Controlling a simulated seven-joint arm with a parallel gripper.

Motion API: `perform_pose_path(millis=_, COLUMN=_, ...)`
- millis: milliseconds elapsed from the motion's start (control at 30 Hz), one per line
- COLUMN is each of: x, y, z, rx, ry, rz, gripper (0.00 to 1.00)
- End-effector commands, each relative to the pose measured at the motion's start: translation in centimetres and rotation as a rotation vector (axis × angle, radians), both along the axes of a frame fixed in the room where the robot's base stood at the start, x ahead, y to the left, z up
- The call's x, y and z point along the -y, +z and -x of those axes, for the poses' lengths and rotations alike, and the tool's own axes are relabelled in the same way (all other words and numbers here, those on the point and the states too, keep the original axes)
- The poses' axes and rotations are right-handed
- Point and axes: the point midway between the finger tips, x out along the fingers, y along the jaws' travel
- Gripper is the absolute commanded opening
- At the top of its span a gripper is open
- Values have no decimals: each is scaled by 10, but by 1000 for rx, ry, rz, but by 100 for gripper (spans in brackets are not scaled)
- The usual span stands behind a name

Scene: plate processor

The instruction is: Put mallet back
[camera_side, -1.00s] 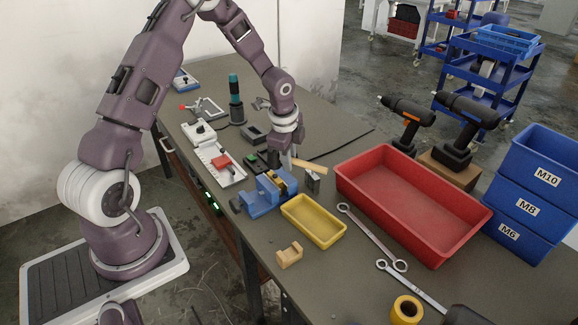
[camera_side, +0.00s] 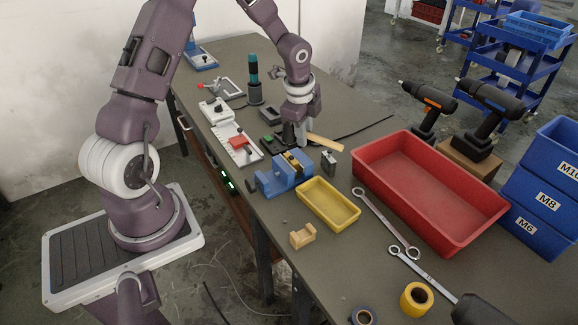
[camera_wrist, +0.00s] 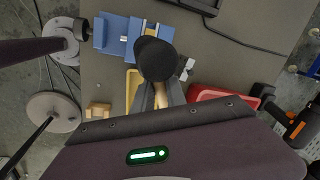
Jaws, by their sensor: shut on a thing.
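My gripper (camera_side: 300,138) is shut on the mallet, just behind the blue vise (camera_side: 270,183) in the side view. The mallet's pale wooden handle (camera_side: 325,143) sticks out to the right of the fingers. In the wrist view the round black mallet head (camera_wrist: 156,58) is in front of the fingers, with a bit of handle (camera_wrist: 160,95) between them. The head covers part of the vise (camera_wrist: 112,35) there. In the side view I cannot make out the head clearly. A small notched wooden block (camera_side: 302,235) stands empty in front of the yellow tray (camera_side: 342,222).
A large red bin (camera_side: 430,205) is to the right, with two wrenches (camera_side: 385,220) before it. A small metal block (camera_side: 329,162) stands beside the vise. White fixtures (camera_side: 236,145) and a teal-handled tool (camera_side: 254,75) are at the left. Drills (camera_side: 430,105) stand behind the bin.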

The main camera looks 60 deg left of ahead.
Motion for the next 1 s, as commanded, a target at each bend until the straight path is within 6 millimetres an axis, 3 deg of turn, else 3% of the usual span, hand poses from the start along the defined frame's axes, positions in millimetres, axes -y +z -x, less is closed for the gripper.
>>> perform_pose_path(millis=200, x=38, y=-34, z=64, rx=19, ry=-294, rz=26, gripper=0)
perform_pose_path(millis=400, x=74, y=-42, z=108, rx=33, ry=-466, rz=40, gripper=0)
perform_pose_path(millis=833, x=77, y=-128, z=113, rx=32, ry=-479, rz=43, gripper=0)
perform_pose_path(millis=1000, x=77, y=-143, z=112, rx=36, ry=-478, rz=40, gripper=0)
